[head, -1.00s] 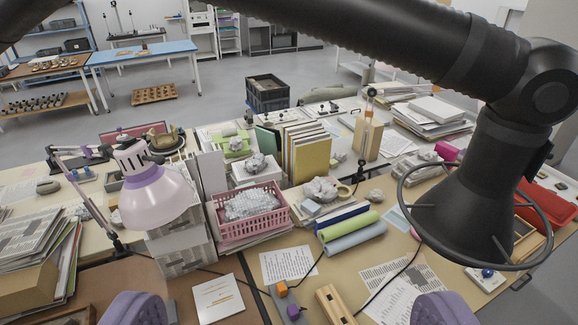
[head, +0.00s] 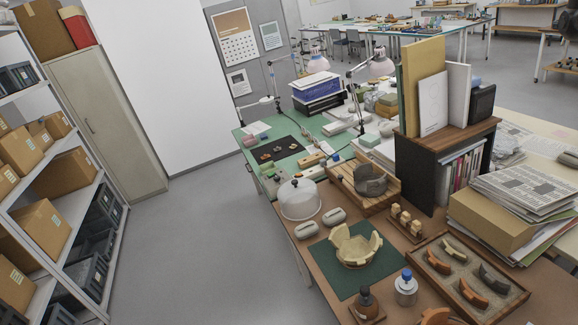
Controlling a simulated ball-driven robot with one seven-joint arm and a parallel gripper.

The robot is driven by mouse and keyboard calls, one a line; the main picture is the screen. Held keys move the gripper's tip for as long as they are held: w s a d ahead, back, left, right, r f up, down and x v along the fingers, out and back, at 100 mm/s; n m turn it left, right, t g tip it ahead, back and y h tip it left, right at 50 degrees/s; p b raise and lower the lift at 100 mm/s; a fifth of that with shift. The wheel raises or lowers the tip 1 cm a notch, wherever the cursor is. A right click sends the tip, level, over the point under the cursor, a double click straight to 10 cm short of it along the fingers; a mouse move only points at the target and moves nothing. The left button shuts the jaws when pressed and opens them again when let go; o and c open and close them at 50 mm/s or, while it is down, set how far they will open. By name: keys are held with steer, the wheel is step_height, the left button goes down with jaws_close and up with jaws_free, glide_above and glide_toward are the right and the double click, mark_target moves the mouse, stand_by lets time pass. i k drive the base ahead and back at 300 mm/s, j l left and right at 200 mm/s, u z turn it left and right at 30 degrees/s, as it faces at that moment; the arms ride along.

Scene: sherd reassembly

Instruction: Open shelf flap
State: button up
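A white metal shelf (head: 70,185) stands along the left edge, with brown cardboard boxes and dark grey bins on its levels. A small dark wooden shelf (head: 414,168) stands on the brown desk at the right, holding upright books with folders and a black box on top. I cannot make out a flap on either one. My gripper is not in view.
A tall beige cabinet (head: 107,125) with a closed door stands beside the white shelf. The brown desk (head: 312,262) carries a partly rebuilt bowl (head: 355,245) on a green mat, a glass dome (head: 299,199) and a sherd tray (head: 495,305). Grey floor (head: 210,235) between is clear.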

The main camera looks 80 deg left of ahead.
mark_target(341, 183)
steer(key=u, duration=2)
steer(key=i+j, duration=0.25)
steer(key=i, duration=0.3)
steer(key=i+j, duration=0.25)
steer(key=i, duration=0.3)
steer(key=i+j+z, duration=0.1)
steer(key=i+j, duration=0.2)
steer(key=i, duration=0.2)
steer(key=i+j, duration=0.3)
steer(key=i, duration=0.25)
steer(key=i+j, duration=0.3)
steer(key=i, duration=0.25)
